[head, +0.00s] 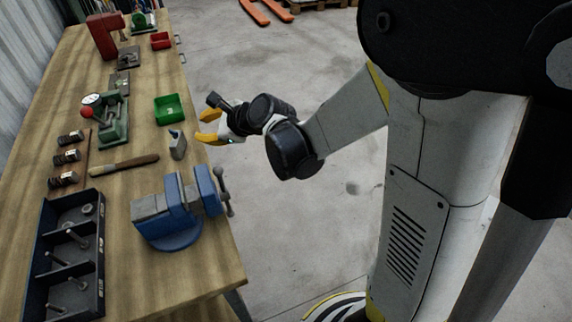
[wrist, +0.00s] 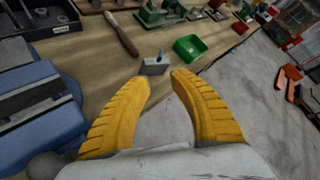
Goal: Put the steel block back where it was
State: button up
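A small grey metal block (head: 177,144), which looks like the steel block, stands on the wooden bench near its right edge. It also shows in the wrist view (wrist: 154,67), just beyond my fingertips, with a small bluish piece at its top. My gripper (head: 204,127) is to the right of the block, past the bench edge in the head view, with its yellow fingers apart. In the wrist view my gripper (wrist: 160,79) has nothing between its fingers. No marked spot for the block is clear to me.
A blue vise (head: 168,218) stands near the bench's front right corner. A green bin (head: 169,109) and a brush (head: 124,165) lie close to the block. A dark divided tray (head: 70,250) is at the left. Bare wood lies between them.

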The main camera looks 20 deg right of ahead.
jog(key=s+d+r+n+g+h, duration=0.1)
jog(key=s+d+n+h, duration=0.1)
jog(key=s+d+n, duration=0.2)
jog(key=s+d+r+n+g+h, duration=0.1)
jog(key=s+d+n, duration=0.3)
jog(key=s+n, duration=0.7)
jog(key=s+d+r+n+g+h, duration=0.1)
jog(key=s+d+n, duration=0.4)
jog(key=s, duration=0.5)
jog(key=r+n+h, duration=0.1)
jog(key=n+h, duration=0.1)
jog(key=shift+s+h, duration=0.25)
jog(key=shift+h, duration=0.15)
